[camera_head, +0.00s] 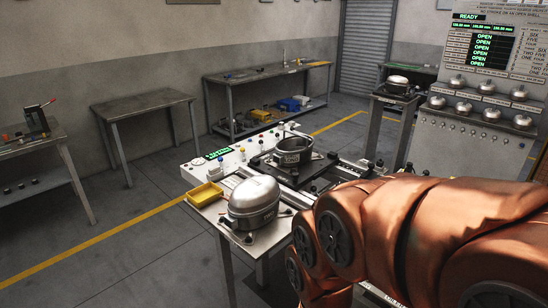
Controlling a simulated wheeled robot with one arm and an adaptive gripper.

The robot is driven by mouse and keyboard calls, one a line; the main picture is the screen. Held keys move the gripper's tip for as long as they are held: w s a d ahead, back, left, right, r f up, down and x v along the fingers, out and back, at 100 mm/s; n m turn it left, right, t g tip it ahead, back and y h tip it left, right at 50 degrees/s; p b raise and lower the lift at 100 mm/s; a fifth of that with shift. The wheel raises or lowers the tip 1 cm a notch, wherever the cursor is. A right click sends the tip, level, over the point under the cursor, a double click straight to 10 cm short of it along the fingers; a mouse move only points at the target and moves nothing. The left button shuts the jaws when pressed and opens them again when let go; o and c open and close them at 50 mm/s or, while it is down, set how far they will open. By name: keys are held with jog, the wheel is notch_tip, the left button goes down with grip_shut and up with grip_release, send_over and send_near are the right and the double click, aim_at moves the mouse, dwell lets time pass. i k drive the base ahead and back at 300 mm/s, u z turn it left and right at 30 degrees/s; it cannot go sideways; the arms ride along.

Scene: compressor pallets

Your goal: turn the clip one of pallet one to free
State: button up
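A silver domed compressor (254,198) sits upright on the near end of a workbench. Behind it an open-topped metal compressor shell (292,148) stands on a dark pallet (262,168). I cannot read any label telling which pallet is pallet one. Clips are too small to make out, so I cannot tell how clip one is turned. My copper-coloured arm fills the lower right and hides part of the bench. My gripper is not visible.
A yellow bin (205,194) sits beside the domed compressor. A white control panel (225,160) with buttons runs behind it. Another stand with a compressor (397,81) is farther back. A panel (480,100) reads READY and OPEN. Floor at left is clear.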

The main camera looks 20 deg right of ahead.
aim_at(296, 176)
jog(key=i, duration=1.25)
jog(key=z, duration=0.25)
